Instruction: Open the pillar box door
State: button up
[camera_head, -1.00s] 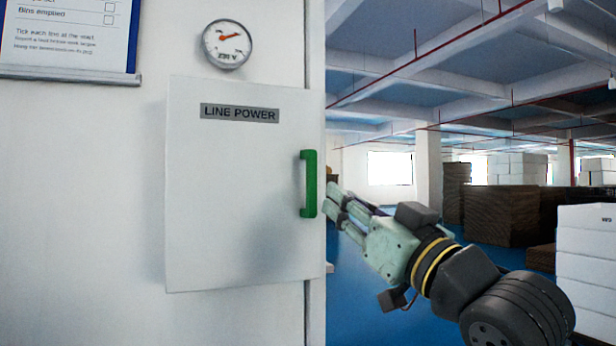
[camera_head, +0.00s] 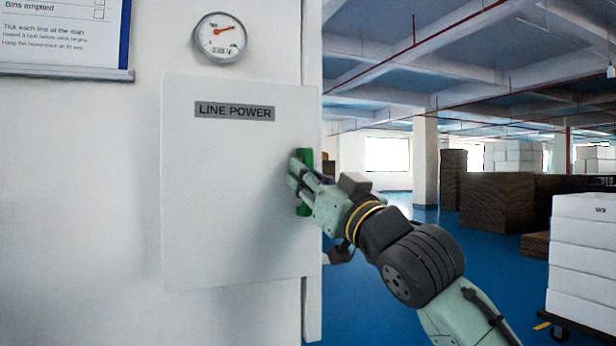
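The pillar box door (camera_head: 225,200) is a white panel with a grey "LINE POWER" label (camera_head: 235,111), and it looks shut. Its green vertical handle (camera_head: 304,157) is at the door's right edge. My gripper (camera_head: 293,174) is at the handle, with its fingers in front of the handle's middle and covering it. Only the handle's top and bottom ends show. I cannot tell whether the fingers are closed on the handle or just around it.
A round gauge (camera_head: 221,38) is on the white pillar above the door, and a blue-framed notice (camera_head: 62,35) is at the upper left. White stacked boxes (camera_head: 580,258) stand on a cart at the right. Open blue floor lies between the pillar and the boxes.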

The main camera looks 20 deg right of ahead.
grip_shut()
jog(key=shift+s, duration=0.1)
dwell(0.6)
